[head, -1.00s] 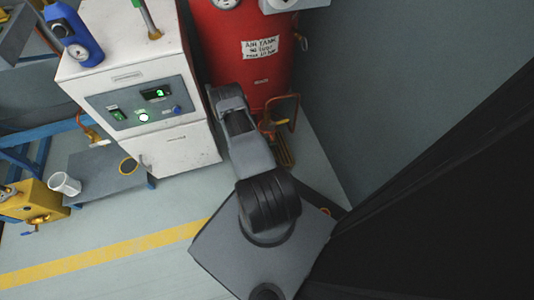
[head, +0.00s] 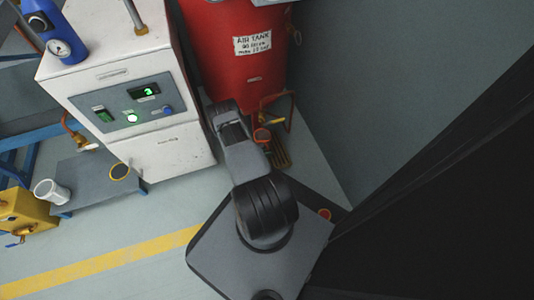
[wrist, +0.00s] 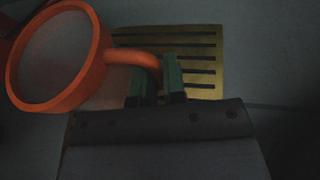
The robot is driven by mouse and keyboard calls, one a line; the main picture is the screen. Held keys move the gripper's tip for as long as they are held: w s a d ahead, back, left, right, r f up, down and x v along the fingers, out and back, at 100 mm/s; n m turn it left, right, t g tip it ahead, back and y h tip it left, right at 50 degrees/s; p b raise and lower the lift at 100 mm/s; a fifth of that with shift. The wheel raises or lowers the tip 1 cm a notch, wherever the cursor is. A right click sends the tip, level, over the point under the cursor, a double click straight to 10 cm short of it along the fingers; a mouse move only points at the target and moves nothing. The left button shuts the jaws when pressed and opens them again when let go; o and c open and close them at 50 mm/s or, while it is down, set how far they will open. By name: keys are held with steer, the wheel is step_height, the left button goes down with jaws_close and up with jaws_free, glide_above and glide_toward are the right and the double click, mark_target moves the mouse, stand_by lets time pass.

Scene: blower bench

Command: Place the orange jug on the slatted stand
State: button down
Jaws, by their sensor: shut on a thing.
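The orange jug (wrist: 60,58) fills the left of the wrist view, with its round mouth towards the camera. My gripper (wrist: 158,82) is shut on the jug's orange handle (wrist: 138,60), which runs between the green fingers. The slatted stand (wrist: 205,82), yellowish with dark gaps, lies beyond the fingers and handle. Whether the jug touches it cannot be told. In the head view the stand (head: 281,157) is on the floor beside my arm. A small orange rim near it (head: 262,134) looks like the jug; my arm hides the fingers.
A red air tank (head: 235,70) with a pipe and valve (head: 289,108) stands just behind the stand. A white cabinet (head: 165,150) is to the left. A low grey platform (head: 88,178) holds a white cup (head: 50,192). A grey wall (head: 375,90) is at right.

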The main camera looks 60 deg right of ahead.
steer(key=c, duration=1.2)
jaws_free()
steer(key=shift+f, duration=0.1)
steer(key=shift+w+a+r, duration=0.1)
steer(key=shift+a+r, duration=0.1)
steer(key=shift+r, duration=0.1)
steer(key=p+v, duration=0.3)
steer(key=v, duration=0.8)
steer(key=shift+w+a+r+p, duration=0.1)
steer(key=shift+a+p, duration=0.15)
steer(key=shift+p, duration=0.15)
steer(key=shift+r, duration=0.1)
